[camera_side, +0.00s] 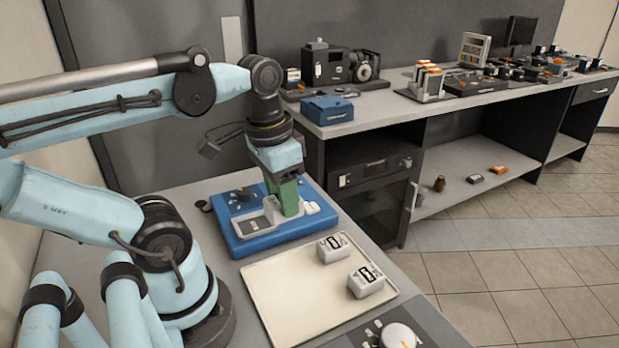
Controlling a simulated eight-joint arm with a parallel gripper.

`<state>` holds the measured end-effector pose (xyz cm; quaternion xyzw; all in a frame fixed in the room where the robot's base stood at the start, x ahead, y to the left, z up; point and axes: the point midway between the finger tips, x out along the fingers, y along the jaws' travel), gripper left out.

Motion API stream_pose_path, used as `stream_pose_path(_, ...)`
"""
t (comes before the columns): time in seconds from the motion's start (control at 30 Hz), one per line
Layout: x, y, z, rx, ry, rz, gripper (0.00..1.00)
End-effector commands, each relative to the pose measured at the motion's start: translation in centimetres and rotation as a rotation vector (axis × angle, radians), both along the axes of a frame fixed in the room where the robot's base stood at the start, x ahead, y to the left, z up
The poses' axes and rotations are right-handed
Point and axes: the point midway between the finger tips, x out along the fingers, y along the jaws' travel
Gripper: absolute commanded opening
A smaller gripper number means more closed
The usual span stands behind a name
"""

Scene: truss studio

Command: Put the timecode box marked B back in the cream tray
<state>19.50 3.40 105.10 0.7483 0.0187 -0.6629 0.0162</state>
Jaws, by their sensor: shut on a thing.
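The cream tray (287,297) lies on the near table. Two pale boxes with dark displays stand in it, one at the back (333,248) and one nearer the right edge (366,281); their letters are too small to read surely. My gripper (290,207) points down over the blue unit (238,242) behind the tray. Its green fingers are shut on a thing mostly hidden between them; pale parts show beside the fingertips. I cannot read a B on it or tell whether it is clear of the blue unit.
A dark panel with a white dial (397,336) lies at the tray's near right side. A long bench (400,101) with a blue box (327,109) and other gear stands behind. The tray's left and front areas are free.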

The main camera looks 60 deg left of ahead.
Motion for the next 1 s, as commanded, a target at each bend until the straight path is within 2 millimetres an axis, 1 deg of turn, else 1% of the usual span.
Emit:
stream_pose_path(0.17, -0.2, -2.1, -0.3, 0.001, -0.001, 0.120, 0.07)
stream_pose_path(0.47, -1.2, -5.9, -0.9, 0.001, -0.001, 0.401, 0.07)
stream_pose_path(0.77, -3.0, -9.2, -1.5, 0.002, -0.001, 0.699, 0.07)
stream_pose_path(1.0, -4.9, -11.6, -1.9, 0.002, 0.000, 0.955, 0.07)
